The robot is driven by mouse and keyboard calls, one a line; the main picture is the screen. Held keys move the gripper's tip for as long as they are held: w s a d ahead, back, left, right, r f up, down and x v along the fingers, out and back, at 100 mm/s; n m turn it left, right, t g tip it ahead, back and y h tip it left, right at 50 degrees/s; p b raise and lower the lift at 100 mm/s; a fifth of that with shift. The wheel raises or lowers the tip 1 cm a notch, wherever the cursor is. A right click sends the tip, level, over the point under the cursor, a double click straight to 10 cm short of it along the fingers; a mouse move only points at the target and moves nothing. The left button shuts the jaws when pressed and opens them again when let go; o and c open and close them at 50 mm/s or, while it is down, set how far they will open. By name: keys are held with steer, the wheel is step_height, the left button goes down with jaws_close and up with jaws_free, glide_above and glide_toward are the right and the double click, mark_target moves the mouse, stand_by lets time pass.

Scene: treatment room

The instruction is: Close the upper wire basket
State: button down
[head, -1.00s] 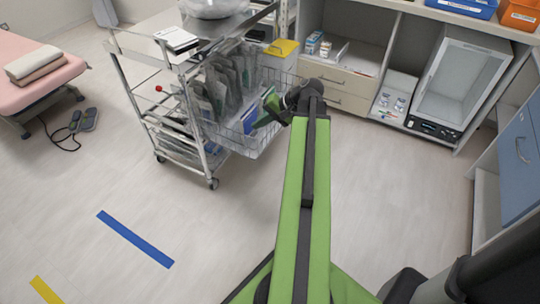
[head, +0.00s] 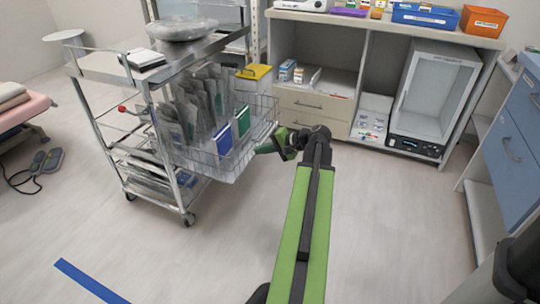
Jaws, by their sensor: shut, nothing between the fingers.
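The upper wire basket (head: 226,172) is pulled out to the right from the metal trolley (head: 161,117). It holds several clear pouches (head: 195,98), a blue item (head: 224,139) and a green item (head: 243,120). A yellow-topped box (head: 254,72) shows behind its far side. My gripper (head: 260,149) is shut and empty, just right of the basket's outer end, with its tip pointing left toward the wire. I cannot tell whether the tip touches the wire.
A lower level of the trolley holds more stacked packets (head: 150,180). A cabinet with drawers (head: 316,104) and a glass-fronted unit (head: 436,97) stand behind. A blue drawer unit (head: 512,150) is at the right. The floor (head: 390,220) in front is clear.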

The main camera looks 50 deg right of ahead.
mark_target(240, 150)
steer(key=w, duration=0.2)
steer(key=w+a, duration=0.1)
steer(key=w+f, duration=0.1)
steer(key=w, duration=0.1)
steer(key=shift+w+a, duration=0.2)
steer(key=shift+w, duration=0.1)
